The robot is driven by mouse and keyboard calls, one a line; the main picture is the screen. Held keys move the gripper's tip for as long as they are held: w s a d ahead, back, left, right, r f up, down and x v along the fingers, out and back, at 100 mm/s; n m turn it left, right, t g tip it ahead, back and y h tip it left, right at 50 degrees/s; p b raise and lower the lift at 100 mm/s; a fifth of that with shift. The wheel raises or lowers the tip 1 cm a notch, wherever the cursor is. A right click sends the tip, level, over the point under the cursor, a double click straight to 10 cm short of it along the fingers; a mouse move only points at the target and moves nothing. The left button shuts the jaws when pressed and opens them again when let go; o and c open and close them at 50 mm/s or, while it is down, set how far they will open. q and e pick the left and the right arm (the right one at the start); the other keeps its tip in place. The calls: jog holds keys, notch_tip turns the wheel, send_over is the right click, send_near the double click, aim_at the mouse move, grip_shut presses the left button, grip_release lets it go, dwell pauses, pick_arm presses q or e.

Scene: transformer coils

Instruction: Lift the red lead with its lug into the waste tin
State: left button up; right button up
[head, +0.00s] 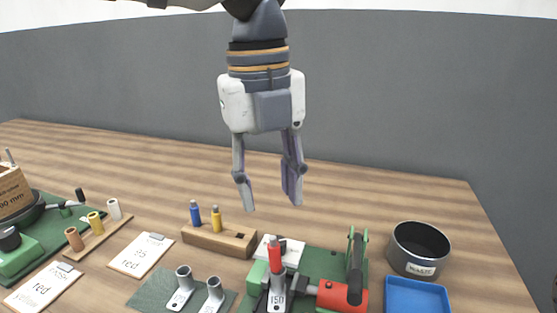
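The red lead (275,254) stands upright with a grey metal lug (277,292) marked 150 at its lower end, at the green tool (320,262) in the front middle. Whether the tool's jaws touch the lug, I cannot tell. The waste tin (409,264) is a dark round open tin with a WASTE label, to the right of the green tool. No contents show in it. My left gripper (273,205) hangs pointing down in the picture's upper middle, fingers apart and empty, above the red lead in the picture. My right gripper is not in view.
A blue tray (416,308) sits in front of the tin. A wooden block (205,238) holds blue and yellow leads. Two lugs (183,281) stand on a dark green mat (150,291). The tool's upright handle (355,266) stands between lead and tin. The table behind is clear.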

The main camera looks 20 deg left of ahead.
aim_at(273, 238)
pick_arm(q)
jog(key=f, duration=0.3)
jog(key=f+b, duration=0.1)
jog(key=f, duration=0.7)
jog(key=shift+d, duration=0.25)
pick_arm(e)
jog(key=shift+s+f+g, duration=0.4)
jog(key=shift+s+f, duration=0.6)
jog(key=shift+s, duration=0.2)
pick_arm(q)
jog(key=shift+r, duration=0.1)
jog(key=shift+c, duration=0.3)
grip_shut()
jog(key=shift+r+p, duration=1.3)
jog(key=shift+r, duration=1.9)
notch_tip(273, 238, up, 2)
jog(key=shift+r, duration=1.4)
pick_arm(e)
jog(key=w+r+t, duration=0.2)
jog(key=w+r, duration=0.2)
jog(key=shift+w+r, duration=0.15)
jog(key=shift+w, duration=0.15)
pick_arm(q)
jog(key=shift+w, duration=0.1)
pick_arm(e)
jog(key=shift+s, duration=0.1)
